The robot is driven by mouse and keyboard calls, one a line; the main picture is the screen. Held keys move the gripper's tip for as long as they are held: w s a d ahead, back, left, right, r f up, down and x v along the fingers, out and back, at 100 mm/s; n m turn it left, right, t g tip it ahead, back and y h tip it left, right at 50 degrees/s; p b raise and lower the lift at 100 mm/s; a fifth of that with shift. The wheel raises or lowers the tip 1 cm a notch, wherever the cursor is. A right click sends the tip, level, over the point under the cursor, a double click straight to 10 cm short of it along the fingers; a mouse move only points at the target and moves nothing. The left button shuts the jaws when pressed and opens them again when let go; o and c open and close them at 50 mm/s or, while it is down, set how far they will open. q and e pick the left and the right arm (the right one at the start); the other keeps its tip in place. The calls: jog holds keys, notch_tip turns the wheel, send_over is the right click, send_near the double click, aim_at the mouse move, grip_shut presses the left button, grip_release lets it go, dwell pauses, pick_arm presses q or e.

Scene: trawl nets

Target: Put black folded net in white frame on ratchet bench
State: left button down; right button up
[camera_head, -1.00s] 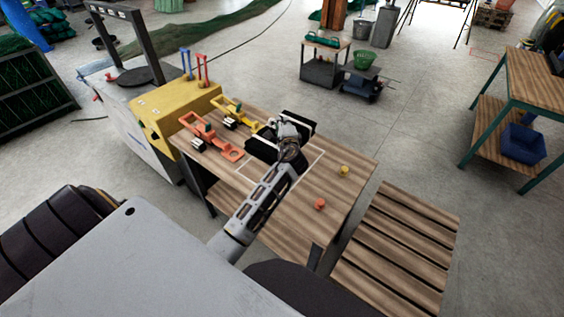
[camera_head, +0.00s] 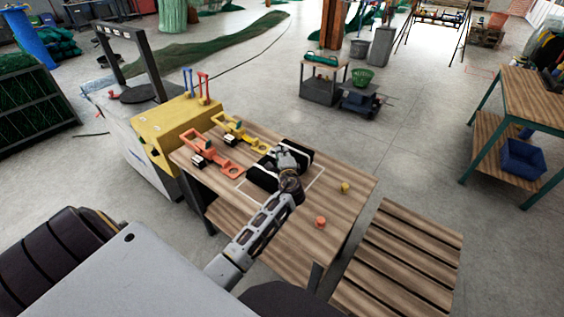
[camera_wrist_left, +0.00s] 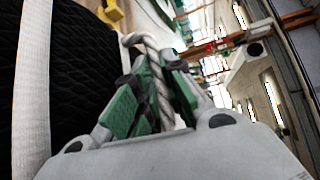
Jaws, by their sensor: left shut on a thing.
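The black folded net (camera_head: 264,179) with white straps is at the middle of the wooden ratchet bench (camera_head: 345,208), over the far part of the white frame (camera_head: 317,182) outlined on its top. I cannot tell whether the net touches the bench. My left gripper (camera_head: 286,160) is above the net, hiding its middle. In the left wrist view, my left gripper (camera_wrist_left: 155,90) is shut on a twisted pale rope loop (camera_wrist_left: 152,62) of the net, with the black mesh (camera_wrist_left: 85,75) and a white strap on the left. My right gripper is not in view.
Orange (camera_head: 216,157) and yellow (camera_head: 238,132) ratchets lie left of and behind the net. An orange knob (camera_head: 320,221) and a yellow knob (camera_head: 345,187) stand right of the frame. A yellow-topped machine (camera_head: 172,120) adjoins the bench's left end.

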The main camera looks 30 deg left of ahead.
pick_arm(q)
jog(key=shift+r, duration=0.2)
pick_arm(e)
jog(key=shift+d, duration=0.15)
pick_arm(q)
jog(key=shift+f, duration=0.25)
notch_tip(320, 180, down, 2)
jog(key=shift+f, duration=0.7)
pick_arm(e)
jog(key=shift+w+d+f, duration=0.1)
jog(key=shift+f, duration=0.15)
pick_arm(q)
jog(key=c, duration=1.9)
grip_release()
jog(key=shift+f, duration=0.2)
jog(key=o, duration=0.4)
jog(key=shift+r, duration=0.1)
jog(key=shift+d+r, duration=0.1)
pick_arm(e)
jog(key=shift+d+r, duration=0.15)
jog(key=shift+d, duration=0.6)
